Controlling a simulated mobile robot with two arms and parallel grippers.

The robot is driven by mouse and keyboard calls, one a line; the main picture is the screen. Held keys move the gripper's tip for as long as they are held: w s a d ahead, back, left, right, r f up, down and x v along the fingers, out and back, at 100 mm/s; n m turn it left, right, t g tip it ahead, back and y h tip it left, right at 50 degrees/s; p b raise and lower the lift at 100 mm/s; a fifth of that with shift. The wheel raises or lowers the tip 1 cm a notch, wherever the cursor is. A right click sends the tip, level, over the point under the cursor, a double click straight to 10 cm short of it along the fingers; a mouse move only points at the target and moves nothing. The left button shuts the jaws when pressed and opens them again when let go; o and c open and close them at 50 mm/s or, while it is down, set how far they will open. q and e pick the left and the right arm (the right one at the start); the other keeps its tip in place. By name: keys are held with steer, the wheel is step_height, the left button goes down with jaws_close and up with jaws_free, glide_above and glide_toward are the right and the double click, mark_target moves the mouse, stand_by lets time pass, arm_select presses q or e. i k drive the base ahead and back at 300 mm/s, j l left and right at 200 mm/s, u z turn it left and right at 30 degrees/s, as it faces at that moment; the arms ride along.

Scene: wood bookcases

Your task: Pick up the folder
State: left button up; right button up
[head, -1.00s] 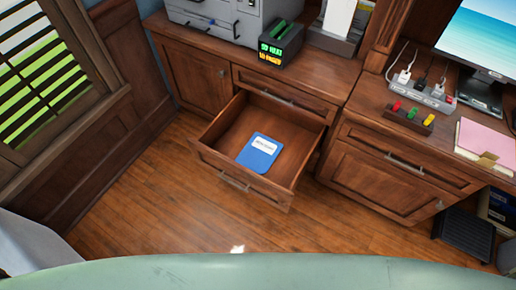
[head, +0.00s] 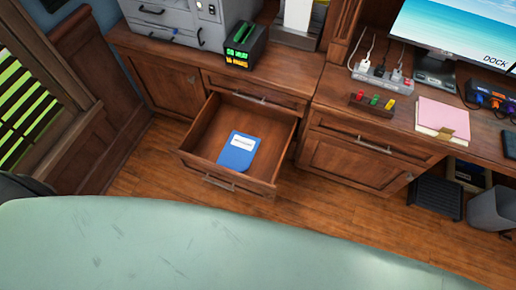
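A blue folder (head: 238,151) with a white label lies flat inside an open wooden drawer (head: 228,182). The drawer is pulled out from the lower front of the wood cabinet and holds nothing else that I can see. A pink folder or stack of papers (head: 442,115) with a tan clip or tab lies on the desk at the right. Neither of my grippers shows in the head view.
A pale green surface (head: 180,240) fills the foreground. Wood floor (head: 330,207) lies between it and the cabinets. A power strip (head: 382,76), monitor (head: 460,35) and block with coloured pieces (head: 371,103) stand on the desk. A bin (head: 492,208) is at right.

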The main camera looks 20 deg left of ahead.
mark_target(238, 154)
steer(key=i+j+z, duration=0.15)
steer(key=j+z, duration=0.25)
steer(key=j, duration=0.3)
steer(key=j+z, duration=0.4)
steer(key=j, duration=0.35)
steer(key=i, duration=0.05)
